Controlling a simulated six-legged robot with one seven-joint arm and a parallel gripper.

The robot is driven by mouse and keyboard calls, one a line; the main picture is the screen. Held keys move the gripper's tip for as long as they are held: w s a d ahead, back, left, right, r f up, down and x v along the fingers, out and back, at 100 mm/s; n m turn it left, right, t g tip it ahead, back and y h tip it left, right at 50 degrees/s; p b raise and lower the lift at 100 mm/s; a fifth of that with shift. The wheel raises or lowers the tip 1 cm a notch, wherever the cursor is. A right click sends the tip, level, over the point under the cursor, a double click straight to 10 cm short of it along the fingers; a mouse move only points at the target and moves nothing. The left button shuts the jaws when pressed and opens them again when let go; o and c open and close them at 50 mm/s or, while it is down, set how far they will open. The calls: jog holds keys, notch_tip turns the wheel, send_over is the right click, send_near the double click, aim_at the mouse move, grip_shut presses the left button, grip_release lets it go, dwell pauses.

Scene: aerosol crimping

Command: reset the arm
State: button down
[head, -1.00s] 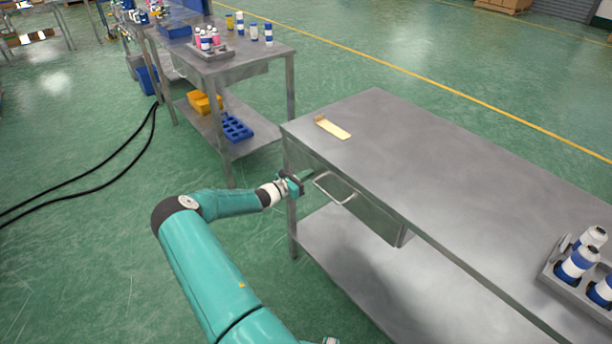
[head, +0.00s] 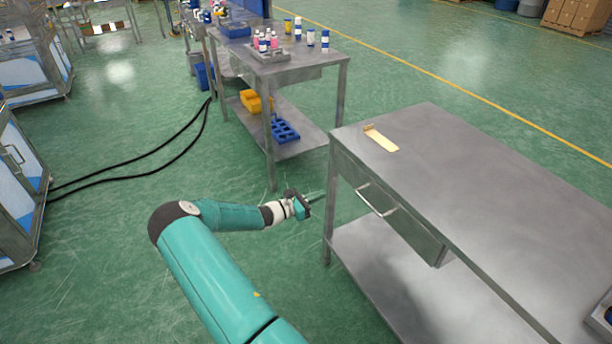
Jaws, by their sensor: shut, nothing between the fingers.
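My teal arm reaches up from the bottom of the head view and bends at the elbow to the right. My gripper (head: 318,196) is shut and empty, in the air just left of the near steel table (head: 500,215). It is apart from the drawer handle (head: 377,199) on that table's side. The fingers are thin and small in the picture.
A brass-coloured strip (head: 382,139) lies on the near table. Black cables (head: 150,170) cross the open green floor. Glass-sided cabinets (head: 14,170) stand left.

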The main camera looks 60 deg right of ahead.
jog(key=w+a+r+m+t+y, duration=0.25)
jog(key=a+r, duration=0.35)
jog(key=a, duration=0.4)
jog(key=w+a+r+m+t+y, duration=0.2)
jog(key=w+a+r+m+y, duration=0.15)
jog(key=a+r, duration=0.55)
jog(key=w+a+r+m+t+y, duration=0.2)
jog(key=a+r+m+t+y, duration=0.15)
jog(key=a, duration=0.85)
jog(key=s+a+r+t+y, duration=0.2)
jog(key=s+a+r, duration=0.1)
jog(key=a, duration=0.5)
jog(key=s+a+r+m+t+y, duration=0.1)
jog(key=s+a+r, duration=0.3)
jog(key=a, duration=0.5)
jog(key=s+a+r+m+t+y, duration=0.1)
jog(key=s+a+r+t+y, duration=0.2)
jog(key=a+r, duration=0.4)
jog(key=shift+s+a+t, duration=0.4)
jog(key=shift+s+a, duration=0.1)
jog(key=shift+a, duration=0.65)
jog(key=shift+d+m, duration=0.2)
jog(key=shift+m, duration=0.05)
